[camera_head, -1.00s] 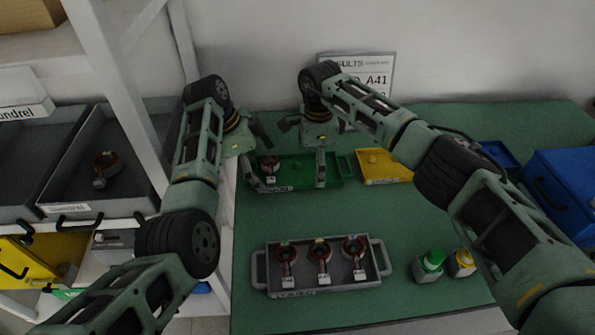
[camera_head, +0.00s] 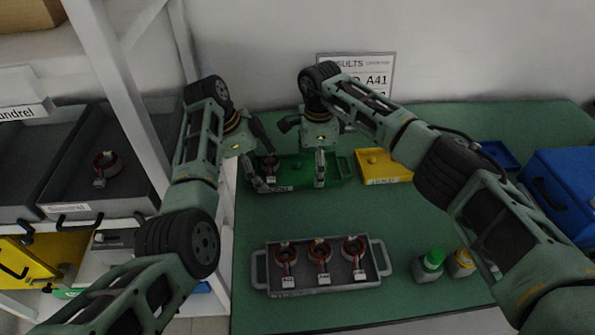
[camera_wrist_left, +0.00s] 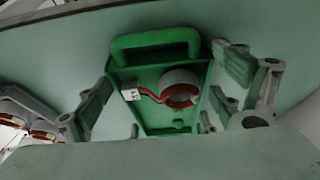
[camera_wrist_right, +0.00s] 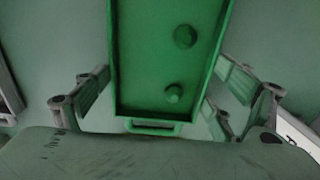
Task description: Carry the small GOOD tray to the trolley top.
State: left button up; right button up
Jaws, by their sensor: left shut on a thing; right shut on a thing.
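The small green tray (camera_head: 335,167) is at the back left of the green table; I cannot tell whether it rests on the table or is slightly raised. A copper-wound stator with a white connector (camera_head: 270,165) lies in its left part, and also shows in the left wrist view (camera_wrist_left: 178,90). My left gripper (camera_head: 259,160) is shut on the tray's left end, its fingers along both sides below the handle (camera_wrist_left: 155,45). My right gripper (camera_head: 306,152) is shut across the right part. The right wrist view shows two green pegs (camera_wrist_right: 174,93) there without stators.
A grey tray (camera_head: 318,283) with three stators stands in front. A yellow tray (camera_head: 384,166) is close right of the green one. Bottles (camera_head: 429,265) and a blue bin (camera_head: 565,190) stand at the right. A shelf post (camera_head: 118,95) rises at the left.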

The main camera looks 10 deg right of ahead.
pick_arm(q)
jog(key=shift+r, duration=0.1)
pick_arm(e)
jog(key=shift+r, duration=0.15)
pick_arm(q)
notch_tip(320, 180, up, 5)
jog(key=p, duration=0.5)
pick_arm(e)
notch_tip(320, 180, up, 5)
jog(key=shift+f, duration=0.1)
jog(key=shift+d, duration=0.1)
